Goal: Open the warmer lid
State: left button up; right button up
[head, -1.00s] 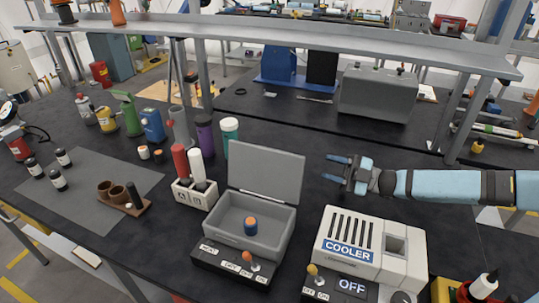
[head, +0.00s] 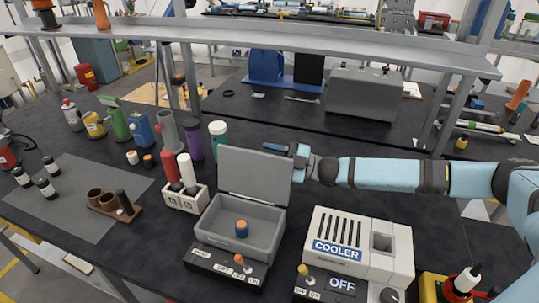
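The warmer (head: 238,247) is a grey box on a dark base with a small switch at the front, standing mid-table. Its lid (head: 254,174) stands raised at the back edge, tilted slightly backward, and the inside shows. An orange-and-blue cylinder (head: 241,229) is in the box. My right gripper (head: 290,152) is at the lid's upper right corner, reaching in from the right. One finger shows above the lid's top edge; the rest is hidden behind the lid, so contact and opening are unclear. My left gripper is out of view.
A white cooler (head: 338,247) marked OFF stands right of the warmer. A white holder (head: 185,198) with red and white tubes is close on its left. Purple and white-green bottles stand behind. A metal shelf (head: 250,45) spans the back.

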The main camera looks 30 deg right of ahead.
aim_at(262, 156)
jog(key=shift+c, duration=0.5)
grip_shut()
jog(key=shift+s+a+r+n, duration=0.1)
jog(key=shift+a+r+n, duration=0.05)
jog(key=shift+r+n, duration=0.15)
jog(key=shift+s+a+r+n+g+p, duration=0.3)
jog(key=shift+n+p, duration=0.1)
jog(key=shift+n, duration=0.2)
jog(key=shift+s+a+r+n+g+p, duration=0.25)
jog(key=shift+a+n+g+p, duration=0.1)
jog(key=shift+n, duration=0.25)
jog(key=shift+s+a+r+n+g, duration=0.3)
jog(key=shift+s+a+n+g, duration=0.15)
jog(key=shift+n, duration=0.45)
